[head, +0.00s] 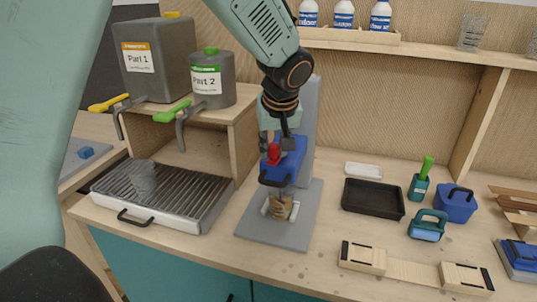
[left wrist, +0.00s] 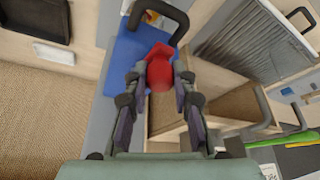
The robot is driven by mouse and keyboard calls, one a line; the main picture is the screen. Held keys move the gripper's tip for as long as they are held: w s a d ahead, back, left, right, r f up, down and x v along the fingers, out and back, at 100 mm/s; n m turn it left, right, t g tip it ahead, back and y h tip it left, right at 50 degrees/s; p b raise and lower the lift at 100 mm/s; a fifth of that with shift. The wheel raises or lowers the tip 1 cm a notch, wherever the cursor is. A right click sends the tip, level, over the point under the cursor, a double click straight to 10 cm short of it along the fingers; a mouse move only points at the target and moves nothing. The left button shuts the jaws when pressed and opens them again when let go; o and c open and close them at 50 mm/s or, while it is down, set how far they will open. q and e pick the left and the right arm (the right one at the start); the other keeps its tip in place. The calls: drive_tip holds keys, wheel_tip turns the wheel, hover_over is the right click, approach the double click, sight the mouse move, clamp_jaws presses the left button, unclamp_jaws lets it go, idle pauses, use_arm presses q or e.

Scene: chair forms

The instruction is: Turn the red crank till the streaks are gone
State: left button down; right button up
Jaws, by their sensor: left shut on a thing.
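The red crank (head: 273,154) sits on top of a blue mixer head (head: 291,160) on a grey stand. My left gripper (head: 275,146) comes down from above and is shut on the red crank's knob. In the left wrist view the red knob (left wrist: 160,68) lies between the two fingers (left wrist: 160,85). Below the blue head, a cup with brown and pale streaked contents (head: 281,207) stands on the grey base plate (head: 256,226). The fingers partly hide the crank. My right gripper is not in view.
A ribbed drain tray (head: 163,193) is at the left. The Part 1 (head: 160,57) and Part 2 (head: 211,79) containers stand on a wooden shelf behind it. A black tray (head: 373,198), a blue box (head: 457,205) and a wooden mould (head: 414,271) are at the right.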

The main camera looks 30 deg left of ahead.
use_arm(q)
drive_tip(key=shift+w+d+n+g+y+b, duration=0.15)
drive_tip(key=shift+d+n+g, duration=0.15)
drive_tip(key=shift+n, duration=0.45)
drive_tip(key=shift+w+d+n+g+y+b, duration=0.1)
drive_tip(key=shift+d+n+g+y+b, duration=0.2)
drive_tip(key=shift+n, duration=0.45)
drive_tip(key=shift+d, duration=0.15)
drive_tip(key=c, duration=1.1)
unclamp_jaws()
drive_tip(key=shift+r, duration=0.15)
drive_tip(key=v, duration=1.1)
drive_tip(key=shift+s+r, duration=0.25)
drive_tip(key=shift+r, duration=0.1)
drive_tip(key=shift+d, duration=0.15)
